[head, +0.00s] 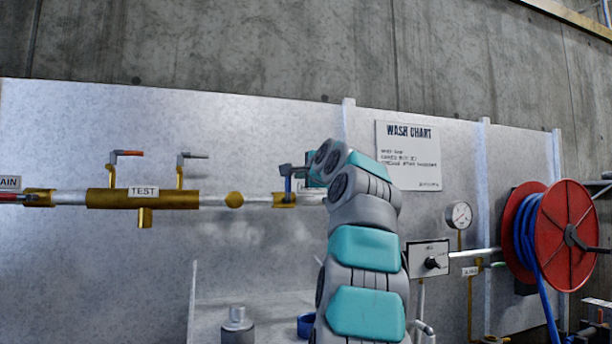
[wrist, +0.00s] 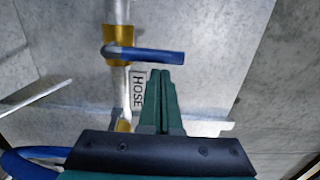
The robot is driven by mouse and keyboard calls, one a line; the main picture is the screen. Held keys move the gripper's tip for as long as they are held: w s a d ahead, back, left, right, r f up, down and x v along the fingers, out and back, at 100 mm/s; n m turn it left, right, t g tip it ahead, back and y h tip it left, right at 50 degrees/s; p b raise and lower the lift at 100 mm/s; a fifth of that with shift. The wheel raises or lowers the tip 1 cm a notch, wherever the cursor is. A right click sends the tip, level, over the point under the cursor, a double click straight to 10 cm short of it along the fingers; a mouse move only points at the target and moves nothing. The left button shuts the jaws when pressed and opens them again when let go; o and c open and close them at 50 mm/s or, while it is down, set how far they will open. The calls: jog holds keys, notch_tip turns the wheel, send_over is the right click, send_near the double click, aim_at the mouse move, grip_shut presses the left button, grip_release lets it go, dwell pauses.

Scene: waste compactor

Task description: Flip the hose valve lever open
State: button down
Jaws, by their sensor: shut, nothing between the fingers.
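The hose valve lever (wrist: 150,55) is a blue handle on a brass valve body (wrist: 116,42) in the wrist view. It lies crosswise to the pipe and points right. A HOSE label (wrist: 138,90) sits beside the pipe just below it. My gripper (wrist: 160,72) has its dark green fingers together and empty. Their tips appear just below the lever in the picture; I cannot tell whether they touch it. In the head view the blue lever (head: 288,186) shows small at the brass fitting (head: 284,200), left of my wrist. My fingertips cannot be made out there.
The pipe carries a TEST fitting (head: 143,199) with two upright taps to the left. A wash chart (head: 409,157), a gauge (head: 459,215), a control box (head: 429,258) and a red hose reel (head: 567,235) are to the right. A grey cylinder (head: 238,328) stands below the pipe.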

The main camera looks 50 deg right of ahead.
jog(key=shift+w+a+r+n, duration=0.2)
jog(key=shift+a+n, duration=0.25)
jog(key=shift+n, duration=0.35)
jog(key=w+a+f+n+b, duration=0.2)
jog(key=a+n, duration=0.1)
jog(key=n, duration=0.4)
jog(key=w+a+f+n+g+b, duration=0.1)
jog(key=w+a+f+n+b, duration=0.1)
jog(key=n, duration=0.6)
jog(key=shift+a+f+h, duration=0.3)
jog(key=shift+a+f, duration=0.2)
jog(key=shift+a, duration=0.6)
jog(key=shift+f, duration=0.1)
jog(key=b+v, duration=0.1)
jog(key=v, duration=0.6)
jog(key=shift+s+a, duration=0.2)
jog(key=shift+s, duration=0.15)
